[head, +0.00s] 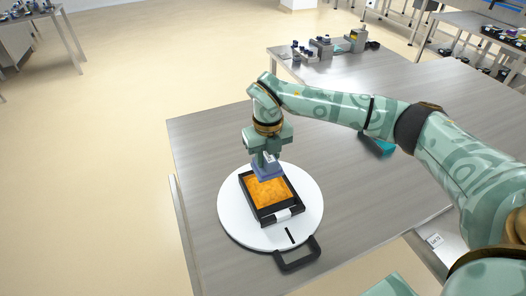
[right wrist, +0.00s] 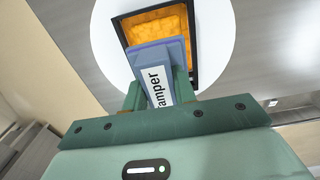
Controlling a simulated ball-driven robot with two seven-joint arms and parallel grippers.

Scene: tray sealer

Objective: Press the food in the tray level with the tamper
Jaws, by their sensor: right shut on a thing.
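The black tray (head: 296,207) holds orange food (head: 270,192) and sits on a round white plate (head: 231,213). In the right wrist view the tray (right wrist: 193,62) and the food (right wrist: 160,40) show beyond the tamper. My right gripper (head: 265,159) is shut on the blue tamper (head: 268,171), over the far end of the tray. The tamper (right wrist: 160,62) points at the food, with its label facing the right wrist camera. I cannot tell whether its foot touches the food. My left gripper is not in view.
The plate has a dark handle (head: 298,256) at its near side. A grey table (head: 370,205) extends to the right and is mostly clear. A teal object (head: 376,146) lies partly behind my right arm.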

